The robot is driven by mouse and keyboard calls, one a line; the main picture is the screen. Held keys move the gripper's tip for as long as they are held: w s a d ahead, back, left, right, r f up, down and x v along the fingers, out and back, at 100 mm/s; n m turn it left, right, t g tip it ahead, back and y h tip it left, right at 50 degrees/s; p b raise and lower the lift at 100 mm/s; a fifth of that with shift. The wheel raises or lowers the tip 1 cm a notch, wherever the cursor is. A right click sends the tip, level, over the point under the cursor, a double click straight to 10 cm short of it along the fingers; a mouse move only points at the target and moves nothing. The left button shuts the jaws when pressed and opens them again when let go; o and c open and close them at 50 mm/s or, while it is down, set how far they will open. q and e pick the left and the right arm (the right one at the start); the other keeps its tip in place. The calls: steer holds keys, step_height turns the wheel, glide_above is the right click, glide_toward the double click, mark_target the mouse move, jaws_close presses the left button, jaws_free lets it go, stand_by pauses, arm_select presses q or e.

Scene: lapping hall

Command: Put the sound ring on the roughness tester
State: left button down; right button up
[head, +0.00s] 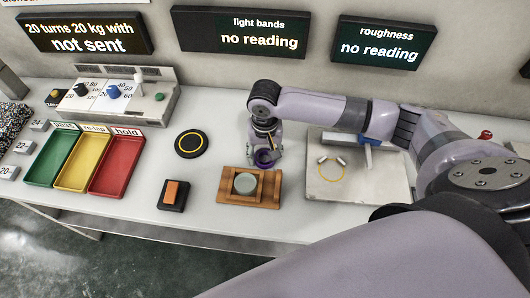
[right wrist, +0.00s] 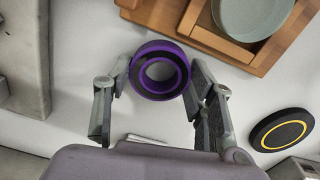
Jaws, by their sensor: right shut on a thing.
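My right gripper (head: 264,150) is shut on a purple ring (head: 264,158) and holds it near the back right corner of the wooden tray. In the right wrist view the ring (right wrist: 160,70) sits between the two fingertips (right wrist: 159,76), its round hole facing the camera. The roughness tester appears to be the grey plate (head: 365,190) under the roughness display, right of the gripper. It has a yellow circle marked on it, two small pale pieces at the circle's back and a blue part behind, partly hidden by my right arm. My left gripper is out of view.
The wooden tray (head: 228,197) holds a grey-green disc (head: 245,183). A black disc with a yellow circle (head: 191,144) and a black block with an orange top (head: 173,194) lie to its left. Green, yellow and red trays (head: 113,181) stand further left. Bare table separates wooden tray and plate.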

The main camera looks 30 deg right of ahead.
steer(key=shift+f, duration=0.1)
steer(key=o, duration=1.2)
